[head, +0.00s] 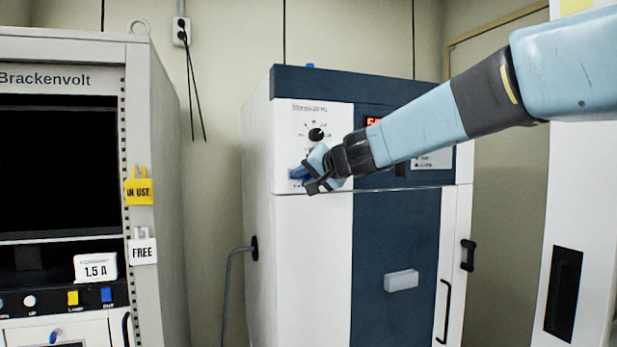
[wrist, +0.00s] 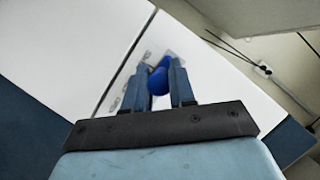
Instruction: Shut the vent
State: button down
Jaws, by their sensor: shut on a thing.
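The vent handle (wrist: 158,80) is a blue lever on the white front panel of the freeze dryer (head: 400,270). In the head view the blue handle (head: 299,173) shows just left of my gripper (head: 314,181), on the lower part of the panel. In the wrist view my gripper (wrist: 161,85) has one finger on each side of the handle and is shut on it. The fingers hide part of the handle in both views, and I cannot tell its exact angle.
A black knob (head: 317,135) with a dial sits above the handle. A red display (head: 373,121) is partly behind my arm. A grey rack (head: 155,120) with yellow and white tags stands at the left. A grey hose (head: 232,285) enters the dryer's side.

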jog(key=shift+a+f, duration=0.1)
jog(key=shift+a, duration=0.05)
jog(key=c, duration=1)
grip_release()
jog(key=shift+o, duration=0.4)
jog(key=shift+w, duration=0.1)
jog(key=v, duration=1.3)
jog(key=shift+s+d, duration=0.25)
jog(key=shift+d, duration=0.05)
jog(key=s+d+f+n+g+h, duration=0.1)
jog(key=s+d+f+g+h, duration=0.4)
jog(key=s+d+f, duration=1.6)
notch_tip(320, 180, down, 3)
jog(key=s+h, duration=0.1)
jog(key=h, duration=0.3)
jog(key=shift+d+g+h, duration=0.3)
jog(key=shift+d+h, duration=0.05)
jog(key=shift+h, duration=0.05)
